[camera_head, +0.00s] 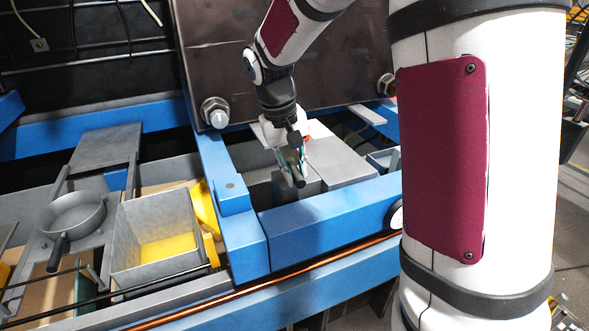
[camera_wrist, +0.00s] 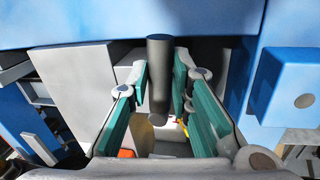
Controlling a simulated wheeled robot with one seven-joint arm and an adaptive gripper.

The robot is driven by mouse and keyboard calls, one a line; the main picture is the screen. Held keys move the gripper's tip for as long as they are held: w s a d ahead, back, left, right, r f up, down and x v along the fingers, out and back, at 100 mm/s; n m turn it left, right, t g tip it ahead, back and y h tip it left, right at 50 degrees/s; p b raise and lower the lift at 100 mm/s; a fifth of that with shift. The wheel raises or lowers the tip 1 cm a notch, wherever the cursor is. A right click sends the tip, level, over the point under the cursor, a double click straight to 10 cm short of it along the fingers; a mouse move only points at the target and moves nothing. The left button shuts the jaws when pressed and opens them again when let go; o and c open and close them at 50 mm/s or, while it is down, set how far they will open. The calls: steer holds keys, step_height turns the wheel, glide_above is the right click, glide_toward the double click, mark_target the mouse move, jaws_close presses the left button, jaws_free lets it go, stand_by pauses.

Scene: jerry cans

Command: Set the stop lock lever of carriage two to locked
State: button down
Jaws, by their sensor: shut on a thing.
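A dark round bar, apparently the stop lock lever's handle (camera_wrist: 160,60), stands between the fingers of my gripper (camera_wrist: 159,84) in the wrist view. My gripper is shut on it, with the teal finger pads on either side. In the head view my gripper (camera_head: 291,160) reaches down inside the blue frame, and the end of the dark lever (camera_head: 299,181) pokes out below the fingertips. The lever's base and pivot are hidden, and I cannot tell its set position or read any carriage mark.
Grey boxes (camera_head: 347,163) sit close beside my gripper. A blue beam (camera_head: 325,215) runs in front, and a large dark plate (camera_head: 230,70) stands behind. To the left are a grey bin with a yellow bottom (camera_head: 128,240) and a round grey pan (camera_head: 73,214).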

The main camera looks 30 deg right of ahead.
steer(key=shift+s+d+r+n, duration=0.1)
steer(key=shift+d+n, duration=0.15)
steer(key=shift+n, duration=0.25)
steer(key=c, duration=1.4)
jaws_free()
steer(key=shift+d, duration=0.1)
steer(key=shift+c, duration=0.2)
step_height(320, 180, up, 12)
steer(key=a, duration=0.2)
steer(key=shift+a, duration=0.2)
